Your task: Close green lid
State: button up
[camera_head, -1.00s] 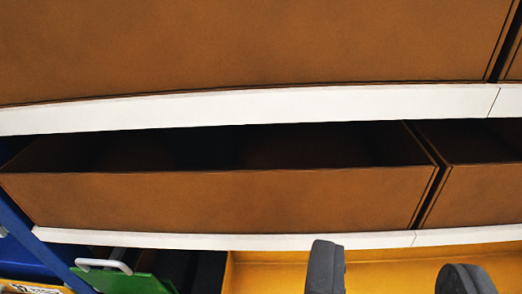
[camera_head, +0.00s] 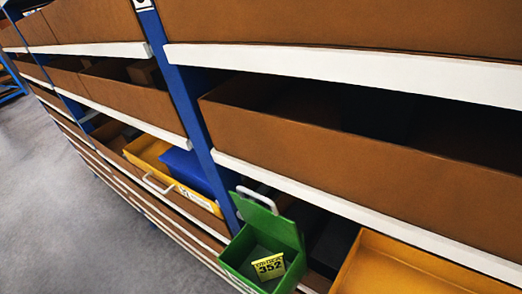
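A green box (camera_head: 236,252) stands on a shelf at the bottom centre of the view. Its green lid (camera_head: 268,222) is raised at the back, so the box is open and I see inside it. A white handle (camera_head: 258,197) is at the lid's upper edge. My gripper is out of view.
A yellow tray (camera_head: 385,262) is right of the green box, with a dark gap between. A blue post (camera_head: 190,100) stands to its left. Beyond it are a yellow bin (camera_head: 150,155) and a blue bin (camera_head: 190,168). Brown boxes (camera_head: 350,160) sit above; grey floor (camera_head: 60,200) is clear.

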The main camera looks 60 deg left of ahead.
aim_at(281, 227)
jog(key=u, duration=0.05)
jog(key=k, duration=0.5)
jog(key=u, duration=0.5)
jog(key=i, duration=0.55)
jog(key=u, duration=0.85)
jog(key=k, duration=0.35)
jog(key=z, duration=0.35)
